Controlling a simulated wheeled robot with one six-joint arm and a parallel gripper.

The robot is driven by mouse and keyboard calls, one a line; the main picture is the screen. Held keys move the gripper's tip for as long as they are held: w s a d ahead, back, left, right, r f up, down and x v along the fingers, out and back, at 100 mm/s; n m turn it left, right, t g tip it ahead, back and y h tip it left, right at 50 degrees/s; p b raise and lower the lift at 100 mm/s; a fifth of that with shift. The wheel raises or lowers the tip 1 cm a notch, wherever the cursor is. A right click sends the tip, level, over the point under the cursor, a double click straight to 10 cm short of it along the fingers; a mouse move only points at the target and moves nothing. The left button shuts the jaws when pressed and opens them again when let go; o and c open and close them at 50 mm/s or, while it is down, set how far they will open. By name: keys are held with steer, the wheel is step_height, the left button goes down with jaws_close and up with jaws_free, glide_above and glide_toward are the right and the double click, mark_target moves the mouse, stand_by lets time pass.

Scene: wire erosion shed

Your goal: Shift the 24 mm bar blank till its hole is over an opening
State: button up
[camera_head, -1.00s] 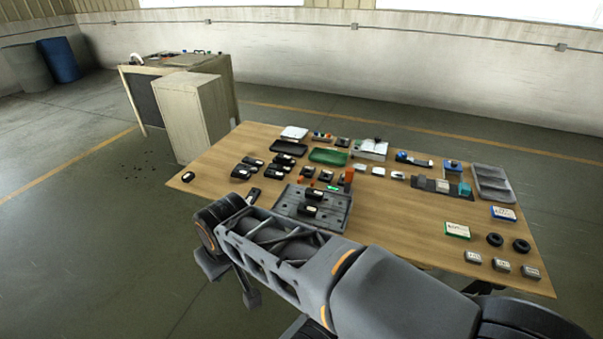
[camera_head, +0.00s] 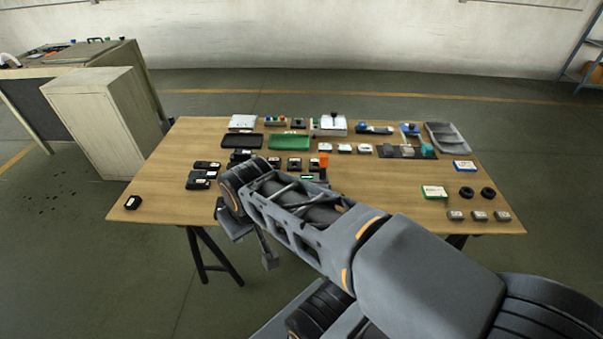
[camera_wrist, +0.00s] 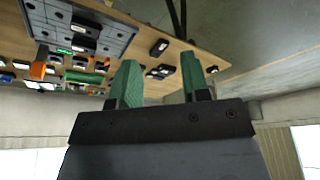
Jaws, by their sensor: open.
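In the wrist view, which looks upside down, a grey plate with small holes (camera_wrist: 48,27) lies on the table at the upper left. Dark blocks with white labels, one of them a black block (camera_wrist: 86,30), sit on it. I cannot tell which one is the 24 mm bar blank, nor see its hole. My gripper (camera_wrist: 160,80) is open, its two green fingers apart with nothing between them. The plate is off to one side of the fingers and apart from them. In the head view my arm hides the plate.
Several black blocks (camera_head: 200,183) stand left of my arm, and a lone block (camera_head: 132,202) lies near the table's left corner. A green tray (camera_head: 290,142), a black tray (camera_head: 242,141) and a grey tray (camera_head: 446,138) lie behind. A cabinet (camera_head: 100,115) stands left.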

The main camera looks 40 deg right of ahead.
steer(key=shift+o, duration=0.9)
steer(key=shift+w, duration=0.1)
steer(key=o, duration=0.4)
steer(key=w+d+m, duration=0.2)
steer(key=d+m, duration=0.1)
steer(key=m, duration=0.1)
steer(key=w+d+f+m+g+b, duration=0.1)
steer(key=w+d+m, duration=0.2)
steer(key=m, duration=0.1)
steer(key=w+d+f+m+b, duration=0.1)
steer(key=w+d+m, duration=0.1)
steer(key=m, duration=0.3)
steer(key=shift+w+d+f+g, duration=0.1)
steer(key=shift+d+g, duration=0.1)
steer(key=shift+d, duration=0.25)
steer(key=shift+w+d+f+g, duration=0.1)
steer(key=shift+d+g, duration=0.1)
steer(key=shift+d, duration=0.25)
steer(key=w+d+f+m, duration=0.1)
steer(key=d+f+m, duration=0.1)
steer(key=d+m, duration=0.2)
steer(key=w+d+f+m+g+b, duration=0.1)
steer(key=d+f+m, duration=0.1)
steer(key=d+m, duration=0.3)
steer(key=w+d+f+m, duration=0.1)
steer(key=d+f+m, duration=0.1)
steer(key=d+m, duration=0.2)
steer(key=shift+w+d+m+g+b, duration=0.15)
steer(key=shift+m+g+b, duration=0.15)
steer(key=shift+m+g, duration=0.1)
